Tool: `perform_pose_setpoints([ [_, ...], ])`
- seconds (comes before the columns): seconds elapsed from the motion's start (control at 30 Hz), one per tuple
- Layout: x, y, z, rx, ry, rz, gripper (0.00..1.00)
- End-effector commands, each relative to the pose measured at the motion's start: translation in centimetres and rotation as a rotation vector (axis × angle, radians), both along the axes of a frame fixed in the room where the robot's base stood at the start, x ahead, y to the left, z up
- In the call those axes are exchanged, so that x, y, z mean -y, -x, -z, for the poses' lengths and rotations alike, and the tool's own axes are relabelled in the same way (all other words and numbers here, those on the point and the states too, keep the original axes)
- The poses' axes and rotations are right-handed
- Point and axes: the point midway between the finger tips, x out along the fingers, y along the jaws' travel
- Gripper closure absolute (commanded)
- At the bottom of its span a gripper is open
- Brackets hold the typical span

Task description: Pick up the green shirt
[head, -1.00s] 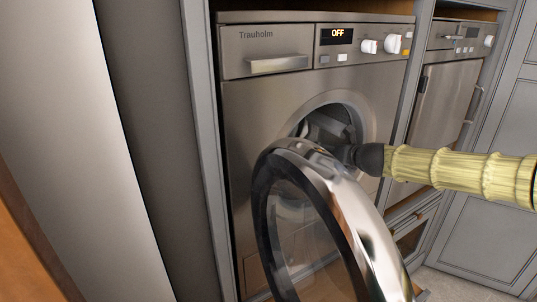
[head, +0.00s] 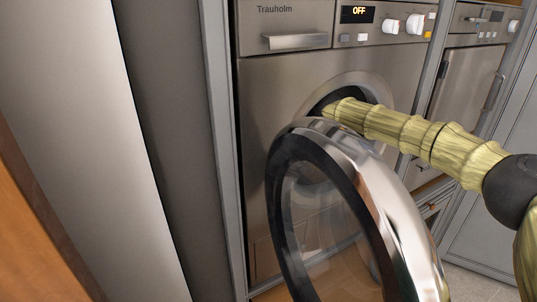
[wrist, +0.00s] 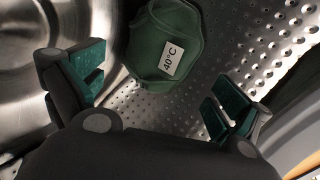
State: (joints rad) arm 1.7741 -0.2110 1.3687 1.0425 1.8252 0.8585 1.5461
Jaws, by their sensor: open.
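The green shirt (wrist: 165,42) shows in the wrist view as a bunched dark green cloth with a white "40°C" label. It lies against the perforated metal wall of the washer drum (wrist: 275,45). My gripper (wrist: 160,95) is inside the drum, open and empty, with its fingers spread to either side below the shirt in the picture. The shirt is beyond the fingertips and appears apart from them. In the head view my arm reaches through the round opening of the washing machine (head: 262,85), so gripper and shirt are hidden there.
The washer's round glass door (head: 385,200) stands open in front of the opening, just below my arm. A grey cabinet panel (head: 218,130) is left of the washer. Another appliance (head: 463,95) stands to the right. The washer's display reads OFF.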

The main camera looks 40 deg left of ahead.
Motion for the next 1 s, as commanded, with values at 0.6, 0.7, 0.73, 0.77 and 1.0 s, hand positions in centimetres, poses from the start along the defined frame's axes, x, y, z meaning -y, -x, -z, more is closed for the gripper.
perform_pose_setpoints([
  [0.6, -2.1, -0.2, 3.1, -0.06, -0.004, 0.017, 0.0],
  [0.7, -2.6, -0.4, 4.0, -0.061, -0.003, 0.017, 0.0],
  [0.73, -2.8, -0.5, 4.2, -0.06, -0.002, 0.016, 0.0],
  [0.77, -3.1, -0.5, 4.6, -0.061, -0.003, 0.015, 0.0],
  [1.0, -3.9, -0.9, 6.2, -0.058, -0.004, 0.016, 0.0],
])
